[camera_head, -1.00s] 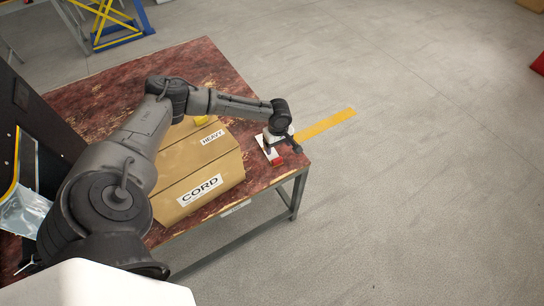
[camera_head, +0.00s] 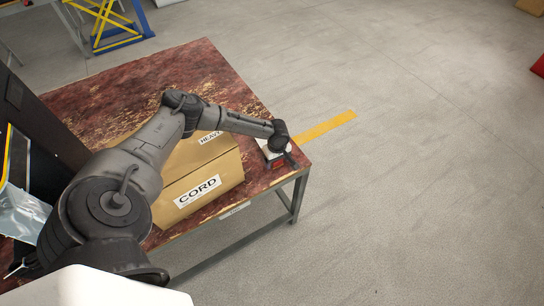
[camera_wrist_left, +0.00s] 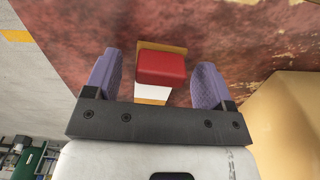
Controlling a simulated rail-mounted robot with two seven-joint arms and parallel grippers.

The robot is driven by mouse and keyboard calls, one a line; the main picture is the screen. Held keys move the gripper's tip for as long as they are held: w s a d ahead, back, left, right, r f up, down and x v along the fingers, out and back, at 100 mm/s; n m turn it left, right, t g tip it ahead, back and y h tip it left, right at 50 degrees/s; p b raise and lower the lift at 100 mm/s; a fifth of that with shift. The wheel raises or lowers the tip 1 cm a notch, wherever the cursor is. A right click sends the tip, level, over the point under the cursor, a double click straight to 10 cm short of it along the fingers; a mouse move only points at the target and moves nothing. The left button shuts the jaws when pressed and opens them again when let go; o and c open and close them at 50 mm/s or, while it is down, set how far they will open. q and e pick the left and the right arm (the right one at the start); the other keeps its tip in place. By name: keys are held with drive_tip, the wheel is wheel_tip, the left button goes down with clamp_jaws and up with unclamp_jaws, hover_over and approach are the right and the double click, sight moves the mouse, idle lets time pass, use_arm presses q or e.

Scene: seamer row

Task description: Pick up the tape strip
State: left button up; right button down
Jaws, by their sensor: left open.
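A small red block with a white part and a tan edge (camera_wrist_left: 162,68) lies on the worn red table top, between my left gripper's fingers in the left wrist view. I cannot tell for sure whether it is the tape strip. In the head view its red part (camera_head: 279,164) shows near the table's right corner, partly hidden by my left gripper (camera_head: 285,155). In the left wrist view the two purple fingers of my left gripper (camera_wrist_left: 158,62) are apart, one on each side of the block, with gaps on both sides. My right gripper is not in view.
A cardboard box labelled CORD (camera_head: 212,183) stands on the table (camera_head: 225,80) left of the gripper, partly behind my arm; it also shows at the right of the left wrist view (camera_wrist_left: 285,120). The table edge is close. A yellow floor stripe (camera_head: 328,124) lies beyond it.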

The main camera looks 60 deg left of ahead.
use_arm(q)
drive_tip(key=shift+c, duration=0.2)
drive_tip(key=c, duration=0.9)
drive_tip(key=shift+r, duration=0.15)
drive_tip(key=shift+c, duration=0.2)
